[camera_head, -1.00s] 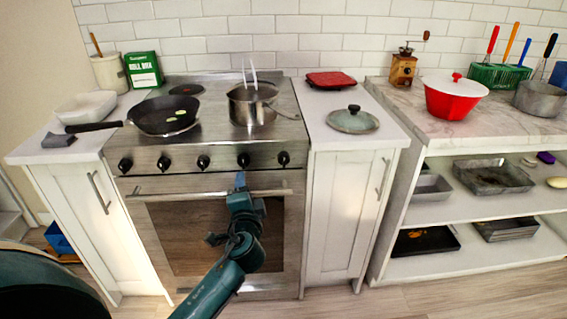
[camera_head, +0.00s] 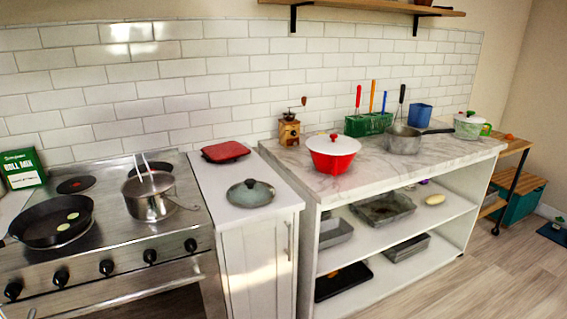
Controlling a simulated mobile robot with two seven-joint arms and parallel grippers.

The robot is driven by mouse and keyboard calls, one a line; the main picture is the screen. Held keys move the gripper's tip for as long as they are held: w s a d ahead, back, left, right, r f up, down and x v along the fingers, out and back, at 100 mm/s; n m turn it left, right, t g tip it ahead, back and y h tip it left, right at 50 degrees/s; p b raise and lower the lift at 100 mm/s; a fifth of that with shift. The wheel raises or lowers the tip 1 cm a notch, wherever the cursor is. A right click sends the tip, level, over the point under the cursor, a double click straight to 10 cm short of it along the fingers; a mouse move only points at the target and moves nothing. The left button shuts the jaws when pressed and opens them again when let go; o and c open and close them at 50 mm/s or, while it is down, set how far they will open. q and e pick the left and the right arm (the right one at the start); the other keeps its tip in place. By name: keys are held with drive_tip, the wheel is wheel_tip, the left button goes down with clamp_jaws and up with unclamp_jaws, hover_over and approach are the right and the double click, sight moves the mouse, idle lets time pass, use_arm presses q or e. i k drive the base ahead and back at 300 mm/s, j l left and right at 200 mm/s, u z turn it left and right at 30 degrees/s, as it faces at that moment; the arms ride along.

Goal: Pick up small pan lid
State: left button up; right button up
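The small pan lid (camera_head: 250,193) is a round grey-green lid with a dark knob and a metal rim. It lies flat, knob up, on the narrow white counter (camera_head: 215,215) between the stove and the marble-topped shelf unit. Nothing covers it. Neither of my grippers shows in the head view now, so their distance from the lid cannot be told.
The stove (camera_head: 110,215) at left holds a black frying pan (camera_head: 45,222) and a steel saucepan (camera_head: 150,195). A red square item (camera_head: 225,151) lies behind the lid. A red pot (camera_head: 332,160) stands on the marble top (camera_head: 380,170) to the right. Wood floor at lower right is clear.

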sight(250, 193)
drive_tip(key=l+u, duration=0.1)
drive_tip(key=u, duration=0.35)
drive_tip(key=i+l+u, duration=0.2)
drive_tip(key=l, duration=0.15)
drive_tip(key=l+u, duration=0.15)
drive_tip(key=l, duration=0.15)
drive_tip(key=i+l+u, duration=0.2)
drive_tip(key=l, duration=0.75)
drive_tip(key=i+l+u, duration=0.15)
drive_tip(key=l, duration=0.4)
